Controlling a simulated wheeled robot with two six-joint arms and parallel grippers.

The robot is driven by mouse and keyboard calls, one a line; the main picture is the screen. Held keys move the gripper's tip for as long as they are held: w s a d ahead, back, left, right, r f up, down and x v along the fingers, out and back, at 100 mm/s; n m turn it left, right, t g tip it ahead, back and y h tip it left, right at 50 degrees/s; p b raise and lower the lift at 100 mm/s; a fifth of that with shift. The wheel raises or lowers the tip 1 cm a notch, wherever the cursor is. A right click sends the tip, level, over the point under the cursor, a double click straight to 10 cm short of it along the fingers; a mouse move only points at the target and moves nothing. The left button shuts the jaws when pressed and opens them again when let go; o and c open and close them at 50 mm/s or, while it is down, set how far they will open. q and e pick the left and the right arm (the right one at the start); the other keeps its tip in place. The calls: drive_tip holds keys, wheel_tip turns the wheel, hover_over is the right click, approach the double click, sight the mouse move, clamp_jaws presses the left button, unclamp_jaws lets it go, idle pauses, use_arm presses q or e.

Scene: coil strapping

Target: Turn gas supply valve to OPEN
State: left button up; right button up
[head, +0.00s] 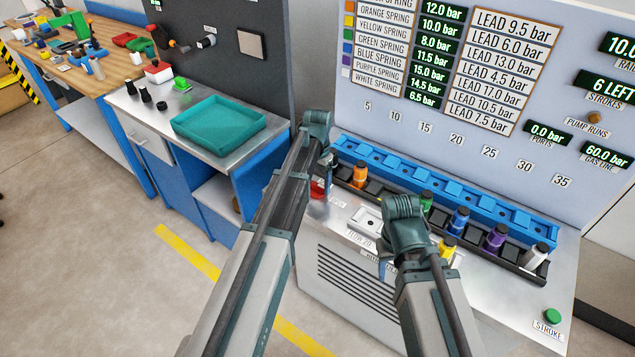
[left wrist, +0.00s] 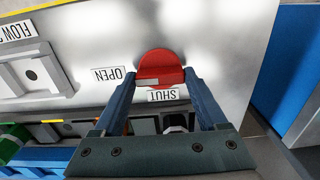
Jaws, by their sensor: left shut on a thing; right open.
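The gas supply valve is a round red knob (left wrist: 161,64) in the left wrist view, on the bench's metal top. An OPEN label (left wrist: 107,74) lies beside it and a SHUT label (left wrist: 163,95) lies just below it in that view. My left gripper (left wrist: 160,76) is shut on the knob, one finger on each side. In the head view a bit of the red knob (head: 317,190) shows beside my left gripper (head: 326,188), which hides part of it. I cannot tell exactly where the knob points. My right gripper (head: 384,270) is open and empty, over the bench front.
Coloured spring cylinders, such as an orange one (head: 360,174) and a purple one (head: 495,238), stand in a dark rack before a blue block row (head: 430,188). A flow plate (head: 366,222) lies near the knob. A teal tray (head: 218,125) sits on the left bench.

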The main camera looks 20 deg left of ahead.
sight(318, 184)
use_arm(q)
drive_tip(key=o, duration=1.3)
drive_tip(key=shift+r, duration=0.15)
wheel_tip(318, 184, up, 14)
drive_tip(key=p, duration=1.3)
drive_tip(key=shift+f+p, duration=0.25)
drive_tip(key=shift+p, duration=0.15)
drive_tip(key=s+d+f+b, duration=0.1)
drive_tip(key=s+d, duration=0.3)
drive_tip(key=s, duration=0.4)
drive_tip(key=s+d+f+b, duration=0.1)
drive_tip(key=s+d, duration=0.3)
drive_tip(key=s, duration=0.4)
drive_tip(key=s+d+f+y+b, duration=0.1)
drive_tip(key=s+d, duration=0.4)
drive_tip(key=s, duration=0.3)
drive_tip(key=shift+s, duration=0.15)
